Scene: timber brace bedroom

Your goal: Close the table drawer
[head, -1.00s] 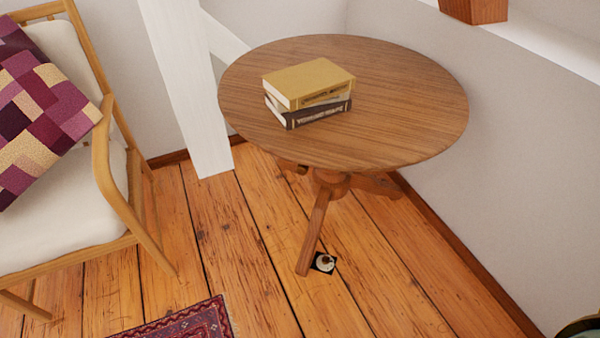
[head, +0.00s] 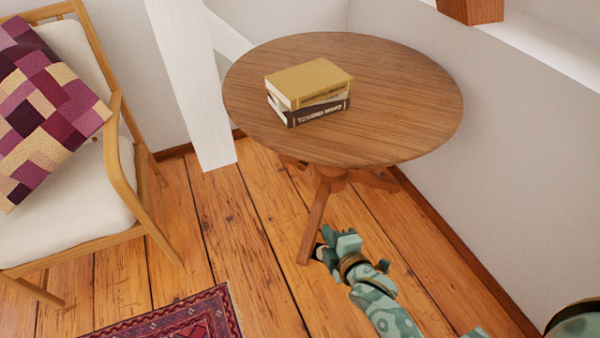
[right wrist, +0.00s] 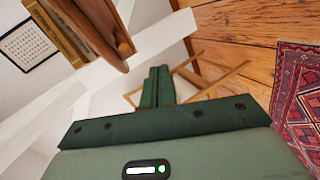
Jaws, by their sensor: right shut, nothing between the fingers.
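The round wooden table (head: 400,110) stands on a pedestal with splayed feet. I see no clear drawer front. A small wooden piece (head: 290,161) shows under the near left edge of its top; I cannot tell if it belongs to a drawer or a foot. My right gripper (head: 330,240) is low, in front of and right of the table's front leg (head: 315,220), below the top. It is shut and empty. In the right wrist view its fingers (right wrist: 158,72) are together, and the table's edge (right wrist: 88,30) with a knob-like wooden piece (right wrist: 125,47) is at upper left. My left gripper is out of view.
Stacked books (head: 308,90) lie on the tabletop. A wooden armchair (head: 125,180) with a patchwork cushion (head: 45,110) stands at left. A white timber brace (head: 190,85) rises behind, between chair and table. A patterned rug (head: 180,320) lies in front. Floorboards between are clear.

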